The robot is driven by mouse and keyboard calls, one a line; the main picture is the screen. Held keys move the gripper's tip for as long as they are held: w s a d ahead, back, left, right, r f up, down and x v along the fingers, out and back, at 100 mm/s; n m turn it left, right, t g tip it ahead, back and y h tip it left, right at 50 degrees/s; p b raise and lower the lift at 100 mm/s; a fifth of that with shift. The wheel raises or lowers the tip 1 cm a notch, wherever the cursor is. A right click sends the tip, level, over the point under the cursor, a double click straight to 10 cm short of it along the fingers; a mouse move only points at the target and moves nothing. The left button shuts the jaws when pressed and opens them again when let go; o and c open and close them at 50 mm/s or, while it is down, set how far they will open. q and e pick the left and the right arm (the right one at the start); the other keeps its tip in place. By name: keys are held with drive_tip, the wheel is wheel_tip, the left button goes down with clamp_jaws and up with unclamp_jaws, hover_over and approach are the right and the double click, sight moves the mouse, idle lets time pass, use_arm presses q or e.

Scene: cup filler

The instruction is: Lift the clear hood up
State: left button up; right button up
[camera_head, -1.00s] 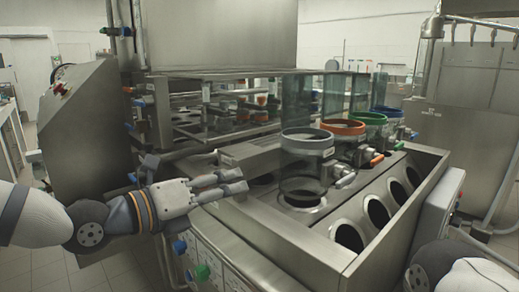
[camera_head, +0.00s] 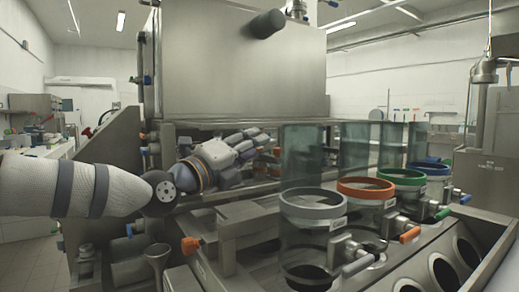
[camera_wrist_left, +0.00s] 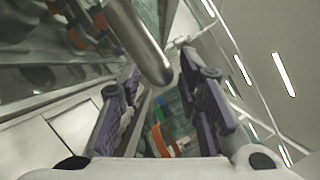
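The clear hood (camera_head: 215,125) shows nearly edge-on in the head view, a thin flat top on the steel machine below the big steel box. Its see-through faces are hard to make out. My left gripper (camera_head: 258,141) is at the hood's left side, with its fingers pointing right; I cannot tell whether they touch it. In the left wrist view the gripper (camera_wrist_left: 160,75) has its two purple-padded fingers apart. A rounded grey metal bar (camera_wrist_left: 140,42) crosses the view between and above the fingers, not visibly gripped. My right gripper is out of view.
Clear cylinders with grey (camera_head: 312,204), orange (camera_head: 366,188), green (camera_head: 401,177) and blue (camera_head: 430,168) rings stand in a row at the right. The large steel box (camera_head: 225,65) rises behind the hood. A dark cylinder (camera_head: 267,23) sticks out from its upper part.

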use_arm(q)
drive_tip(key=shift+x, duration=1.15)
drive_tip(key=shift+w+d+r, duration=0.1)
drive_tip(key=shift+w, duration=0.05)
clamp_jaws()
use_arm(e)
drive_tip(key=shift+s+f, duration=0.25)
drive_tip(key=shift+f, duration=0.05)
